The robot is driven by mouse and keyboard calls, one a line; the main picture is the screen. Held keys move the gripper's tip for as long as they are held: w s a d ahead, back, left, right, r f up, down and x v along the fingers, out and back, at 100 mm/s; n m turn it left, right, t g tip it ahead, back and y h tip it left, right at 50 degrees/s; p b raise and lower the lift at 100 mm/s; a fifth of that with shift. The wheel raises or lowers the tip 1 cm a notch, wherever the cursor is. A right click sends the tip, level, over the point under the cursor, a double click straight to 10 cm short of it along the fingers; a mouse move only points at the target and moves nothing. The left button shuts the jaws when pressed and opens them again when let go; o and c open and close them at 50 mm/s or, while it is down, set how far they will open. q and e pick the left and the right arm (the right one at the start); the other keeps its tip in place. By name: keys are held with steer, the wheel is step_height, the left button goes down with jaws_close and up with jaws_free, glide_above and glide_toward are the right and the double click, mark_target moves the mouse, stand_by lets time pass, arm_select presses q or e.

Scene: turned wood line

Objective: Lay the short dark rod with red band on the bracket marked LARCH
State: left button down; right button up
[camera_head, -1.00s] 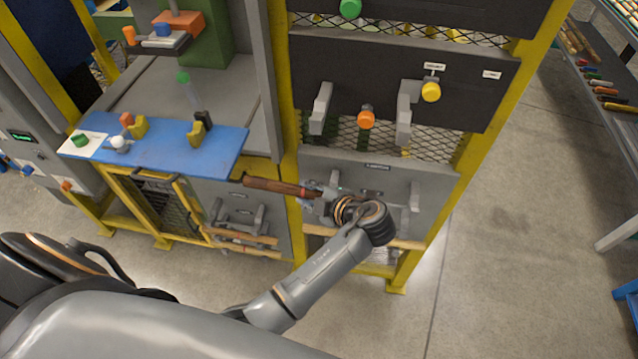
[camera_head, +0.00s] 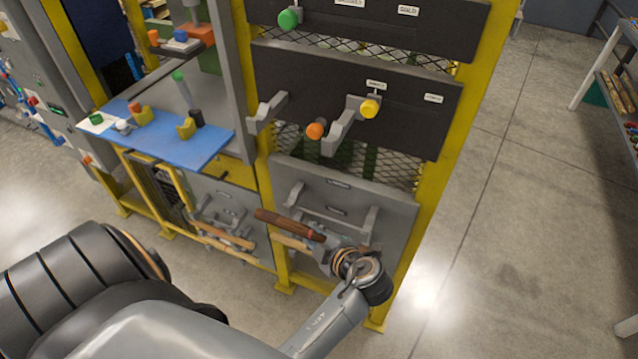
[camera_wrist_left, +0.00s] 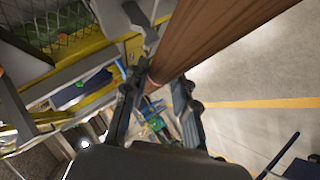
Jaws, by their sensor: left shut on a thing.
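My left gripper (camera_head: 326,245) is shut on a brown rod (camera_head: 284,222), which sticks out to the left, with a reddish band near the jaws. In the left wrist view the rod (camera_wrist_left: 215,35) runs up to the right from between the fingers (camera_wrist_left: 158,98). The rod is held in front of the lower grey panel (camera_head: 392,205). A two-armed grey bracket, with a left arm (camera_head: 296,193) and a right arm (camera_head: 370,222), stands out from that panel, close behind the rod. Its small label (camera_head: 338,183) is too blurred to read surely. My right gripper is out of view.
Above, a dark panel carries grey brackets (camera_head: 343,132) with orange (camera_head: 315,131) and yellow (camera_head: 369,108) knob ends. A blue shelf (camera_head: 185,155) with yellow holders juts out at left. Yellow posts (camera_head: 262,160) frame the rack. Open floor lies at right.

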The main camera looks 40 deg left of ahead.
arm_select(q)
steer(key=shift+w+a, duration=0.2)
steer(key=shift+w, duration=0.3)
steer(key=w+a+f+b, duration=0.2)
steer(key=w+f+b, duration=0.1)
steer(key=w, duration=0.6)
steer(key=shift+b, duration=0.7)
arm_select(e)
steer(key=shift+f, duration=2.25)
steer(key=shift+a, duration=0.1)
arm_select(q)
jaws_free()
steer(key=shift+d, duration=0.1)
arm_select(e)
steer(key=shift+a, duration=0.15)
